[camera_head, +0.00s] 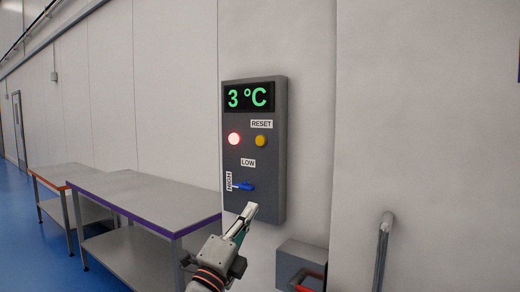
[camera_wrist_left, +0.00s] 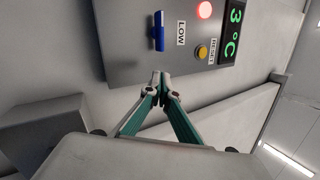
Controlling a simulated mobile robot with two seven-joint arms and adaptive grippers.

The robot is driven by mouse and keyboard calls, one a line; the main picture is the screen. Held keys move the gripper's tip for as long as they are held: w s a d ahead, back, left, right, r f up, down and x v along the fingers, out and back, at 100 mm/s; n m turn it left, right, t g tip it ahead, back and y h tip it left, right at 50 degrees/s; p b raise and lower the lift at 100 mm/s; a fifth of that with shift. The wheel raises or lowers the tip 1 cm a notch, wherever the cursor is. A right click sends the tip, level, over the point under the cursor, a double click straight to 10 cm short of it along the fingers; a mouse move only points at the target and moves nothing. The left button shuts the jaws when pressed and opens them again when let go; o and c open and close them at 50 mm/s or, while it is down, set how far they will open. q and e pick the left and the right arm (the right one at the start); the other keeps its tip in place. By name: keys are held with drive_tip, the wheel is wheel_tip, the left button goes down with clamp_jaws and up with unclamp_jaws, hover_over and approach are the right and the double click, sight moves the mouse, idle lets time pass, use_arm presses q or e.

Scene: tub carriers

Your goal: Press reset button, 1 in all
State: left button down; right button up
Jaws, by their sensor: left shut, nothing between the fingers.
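A dark grey control panel (camera_head: 270,195) is mounted on the wall; its display (camera_head: 248,97) reads 3 °C in green. The yellow reset button (camera_head: 260,141) sits under the RESET label, right of a lit red light (camera_head: 234,139). Below is a blue lever (camera_head: 243,186) between the HIGH and LOW labels. My left gripper (camera_head: 250,208) is shut and empty, just below the lever and in front of the panel's lower part. In the left wrist view the shut fingertips (camera_wrist_left: 161,76) point at the panel, apart from the yellow button (camera_wrist_left: 202,52). My right gripper is not in view.
A grey table with purple edging (camera_head: 140,194) stands left of the panel, with another table (camera_head: 62,173) behind it. A grey box (camera_head: 298,262) and a vertical pipe (camera_head: 382,250) are at the lower right. The wall right of the panel is bare.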

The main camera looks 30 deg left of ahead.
sight(260, 141)
use_arm(q)
drive_tip(key=s+a+r+m+t+y, duration=0.1)
drive_tip(key=s+r, duration=0.1)
drive_tip(key=r, duration=0.6)
drive_tip(key=s+a+r+m+t+y, duration=0.1)
drive_tip(key=s+a+r+m+t, duration=0.1)
drive_tip(key=r, duration=0.6)
drive_tip(key=shift+s, duration=0.25)
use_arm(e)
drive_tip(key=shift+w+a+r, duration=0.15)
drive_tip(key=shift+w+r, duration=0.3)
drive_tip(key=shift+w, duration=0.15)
use_arm(q)
drive_tip(key=shift+w+f, duration=0.1)
drive_tip(key=w, duration=0.3)
drive_tip(key=w+b, duration=0.1)
drive_tip(key=w, duration=0.1)
drive_tip(key=w+b, duration=0.1)
drive_tip(key=w, duration=0.2)
drive_tip(key=shift+w+d, duration=0.35)
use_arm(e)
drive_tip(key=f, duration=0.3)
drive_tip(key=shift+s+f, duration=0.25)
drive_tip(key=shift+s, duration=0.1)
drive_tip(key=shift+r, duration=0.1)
use_arm(q)
drive_tip(key=shift+w, duration=0.1)
drive_tip(key=shift+w, duration=0.3)
